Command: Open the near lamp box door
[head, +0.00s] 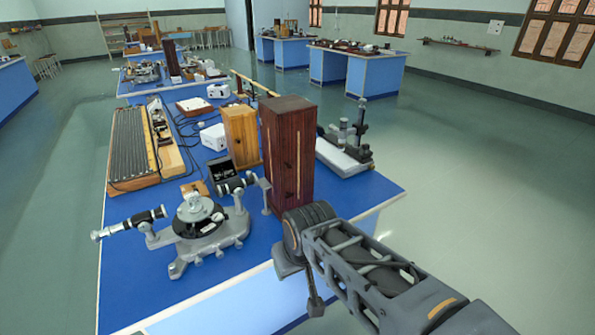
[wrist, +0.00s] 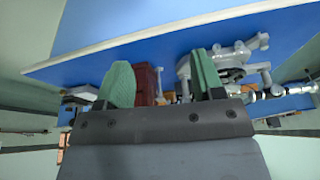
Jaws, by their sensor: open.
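The near lamp box, a tall dark red-brown wooden box (head: 287,150), stands upright near the front right of the blue bench (head: 352,203). A pale vertical strip runs down one face, and its door looks shut. In the wrist view, the box (wrist: 145,84) shows partly between my fingers, beyond the bench edge. My gripper (wrist: 161,62) has two green-padded fingers spread wide, with nothing held between them. It is short of the box and not touching it. In the head view my own wrist hides the fingers and overlaps the box's lower front.
A grey spectrometer (head: 195,215) stands left of the box, its telescope arm close by. A lighter wooden box (head: 241,137) is behind left. An instrument on a pale base (head: 345,155) stands to the right. The floor right of the bench is clear.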

